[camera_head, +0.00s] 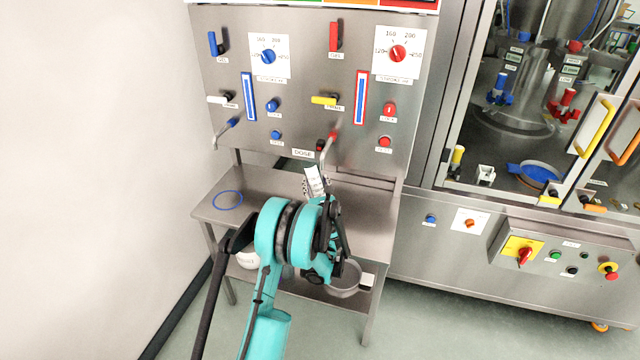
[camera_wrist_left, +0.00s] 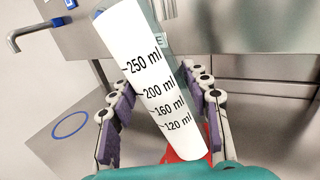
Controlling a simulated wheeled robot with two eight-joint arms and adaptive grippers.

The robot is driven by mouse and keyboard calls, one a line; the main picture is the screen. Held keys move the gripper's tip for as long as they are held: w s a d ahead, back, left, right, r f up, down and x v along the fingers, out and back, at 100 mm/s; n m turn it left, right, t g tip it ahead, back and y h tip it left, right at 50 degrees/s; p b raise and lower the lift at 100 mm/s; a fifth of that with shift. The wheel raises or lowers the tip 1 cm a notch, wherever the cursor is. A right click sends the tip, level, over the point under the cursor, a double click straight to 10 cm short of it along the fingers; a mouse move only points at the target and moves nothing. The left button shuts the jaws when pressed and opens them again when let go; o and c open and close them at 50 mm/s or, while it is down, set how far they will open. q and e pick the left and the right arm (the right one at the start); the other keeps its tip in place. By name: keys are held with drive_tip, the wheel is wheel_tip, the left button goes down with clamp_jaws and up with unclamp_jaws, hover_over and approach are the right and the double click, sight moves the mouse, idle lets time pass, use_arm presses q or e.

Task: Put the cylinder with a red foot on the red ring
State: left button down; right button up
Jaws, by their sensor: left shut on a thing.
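The graduated cylinder is white with black ml marks, and its upper part shows in the head view (camera_head: 314,182). In the left wrist view the cylinder (camera_wrist_left: 152,85) leans, its top toward the upper left, with a red foot (camera_wrist_left: 187,153) low between the fingers. My left gripper (camera_head: 318,192) is shut on the cylinder, in front of the panel at about the steel table's height. In the left wrist view its purple-padded fingers (camera_wrist_left: 162,105) stand on both sides of the cylinder. I see no red ring; my arm covers part of the tabletop. My right gripper is not in view.
A blue ring (camera_head: 228,199) lies on the left of the steel table (camera_head: 365,200). Lever spouts with blue (camera_head: 227,131) and red (camera_head: 328,140) handles stick out from the panel. A pot (camera_head: 343,282) sits on the lower shelf. A glazed machine stands at the right.

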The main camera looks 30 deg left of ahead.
sight(324, 194)
use_arm(q)
drive_tip(key=shift+w+d+m+h, duration=0.15)
drive_tip(key=shift+w+d, duration=0.05)
drive_tip(key=shift+d, duration=0.25)
drive_tip(key=shift+w+d+m+h, duration=0.15)
drive_tip(key=shift+w+d, duration=0.05)
drive_tip(key=shift+d, duration=0.2)
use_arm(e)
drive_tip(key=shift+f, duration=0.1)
use_arm(q)
drive_tip(key=shift+d+f+b, duration=0.15)
drive_tip(key=shift+f+b, duration=0.3)
wheel_tip(324, 194, down, 2)
drive_tip(key=shift+d+f+b, duration=0.1)
drive_tip(key=shift+f+b, duration=0.1)
drive_tip(key=shift+b, duration=0.5)
drive_tip(key=shift+w+d+f+b, duration=0.1)
drive_tip(key=shift+d+f+b, duration=0.25)
drive_tip(key=shift+f, duration=0.3)
drive_tip(key=shift+a+f, duration=0.35)
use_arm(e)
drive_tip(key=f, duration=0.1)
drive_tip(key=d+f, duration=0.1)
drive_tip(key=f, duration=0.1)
use_arm(q)
drive_tip(key=shift+s+a, duration=0.15)
drive_tip(key=shift+s, duration=0.05)
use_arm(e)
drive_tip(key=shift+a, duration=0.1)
